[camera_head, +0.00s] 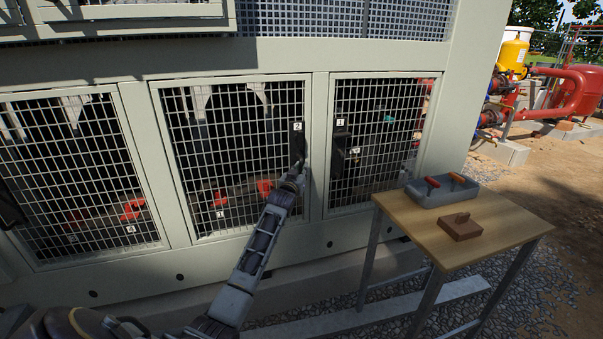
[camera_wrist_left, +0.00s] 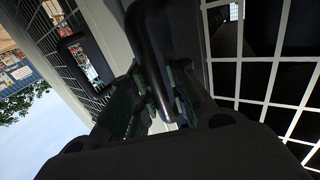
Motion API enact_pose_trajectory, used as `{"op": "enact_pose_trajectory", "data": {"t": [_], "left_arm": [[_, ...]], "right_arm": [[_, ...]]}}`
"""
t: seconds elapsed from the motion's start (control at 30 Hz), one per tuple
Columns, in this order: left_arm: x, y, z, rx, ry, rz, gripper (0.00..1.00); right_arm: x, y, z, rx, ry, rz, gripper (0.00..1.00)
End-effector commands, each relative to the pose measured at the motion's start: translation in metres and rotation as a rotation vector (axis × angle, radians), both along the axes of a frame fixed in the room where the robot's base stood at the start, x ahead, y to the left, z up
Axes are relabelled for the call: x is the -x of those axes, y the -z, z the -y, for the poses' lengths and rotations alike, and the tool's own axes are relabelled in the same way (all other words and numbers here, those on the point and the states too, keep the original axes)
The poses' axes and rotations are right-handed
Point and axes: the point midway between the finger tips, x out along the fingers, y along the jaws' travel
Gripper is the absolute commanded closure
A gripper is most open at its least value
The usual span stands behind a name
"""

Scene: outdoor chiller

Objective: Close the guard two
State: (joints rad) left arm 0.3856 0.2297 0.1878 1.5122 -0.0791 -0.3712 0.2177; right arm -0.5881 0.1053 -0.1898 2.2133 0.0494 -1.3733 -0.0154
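Guard two (camera_head: 235,150) is the middle mesh panel in a pale frame, with a small plate marked 2 (camera_head: 297,127) near its right edge. It looks about flush with the cabinet front; I cannot tell whether a small gap remains. My left gripper (camera_head: 298,176) is at the black handle (camera_head: 298,145) on the panel's right side. In the left wrist view, the fingers of my left gripper (camera_wrist_left: 162,105) lie on both sides of the handle (camera_wrist_left: 150,45) and appear shut on it. My right gripper is not in view.
A neighbouring mesh guard (camera_head: 385,145) with its own black handle (camera_head: 341,155) is close on the right. Another mesh guard (camera_head: 75,170) is on the left.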

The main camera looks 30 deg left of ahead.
Motion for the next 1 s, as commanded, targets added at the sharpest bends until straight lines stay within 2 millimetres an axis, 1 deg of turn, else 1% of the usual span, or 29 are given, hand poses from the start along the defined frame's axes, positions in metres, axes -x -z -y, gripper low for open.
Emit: {"op": "enact_pose_trajectory", "data": {"t": [0.03, 0.1, 0.13, 0.67, 0.87, 1.0], "left_arm": [[0.000, -0.004, -0.003, -0.003, -0.004, 0.005, 0.76], [0.000, -0.003, -0.002, -0.002, -0.003, 0.004, 0.67], [0.000, -0.003, -0.002, -0.002, -0.003, 0.004, 0.65], [0.003, 0.001, 0.001, 0.001, 0.000, -0.002, 0.65], [0.011, 0.001, 0.004, 0.000, 0.001, -0.001, 0.65], [0.021, 0.001, 0.007, 0.000, 0.002, 0.000, 0.65]], "right_arm": [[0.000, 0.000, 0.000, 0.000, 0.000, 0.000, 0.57], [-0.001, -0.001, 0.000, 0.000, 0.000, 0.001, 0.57], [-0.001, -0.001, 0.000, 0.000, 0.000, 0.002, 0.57], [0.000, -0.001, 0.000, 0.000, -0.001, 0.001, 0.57], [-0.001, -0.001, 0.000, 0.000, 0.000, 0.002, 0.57], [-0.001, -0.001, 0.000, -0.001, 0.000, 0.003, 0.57]]}}
